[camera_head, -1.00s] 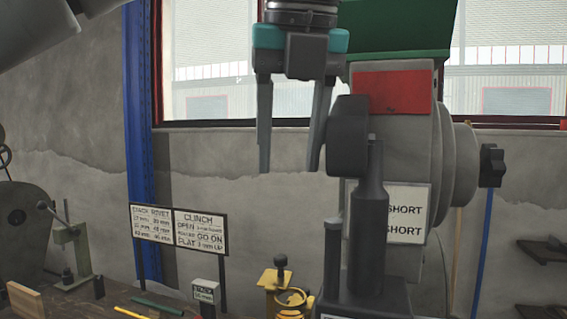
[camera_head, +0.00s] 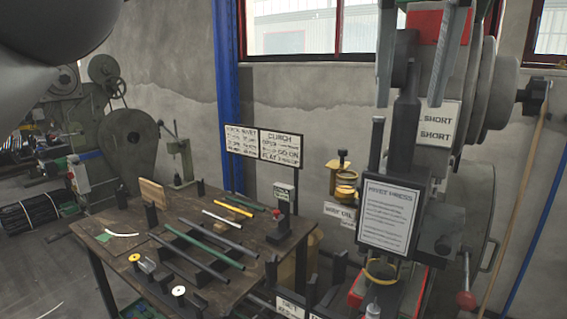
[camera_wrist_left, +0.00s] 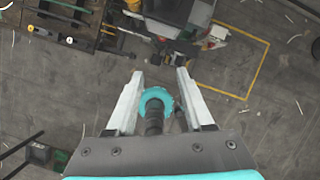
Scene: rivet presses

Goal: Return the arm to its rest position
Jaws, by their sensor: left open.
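My left gripper (camera_head: 409,98) shows at the top right in the head view, its two fingers pointing down and spread apart. It is open, with nothing between the fingertips. It overlaps the upper part of the rivet press (camera_head: 404,135) in the picture; I cannot tell the gap in depth. In the left wrist view the two pale fingers (camera_wrist_left: 160,76) stand apart over the floor. A dark blurred arm link of mine fills the head view's top left corner. My right gripper is not in view.
The press carries a framed notice (camera_head: 388,214). Another machine (camera_head: 130,145) stands at the left. A yellow floor outline (camera_wrist_left: 257,72) and open floor show in the left wrist view.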

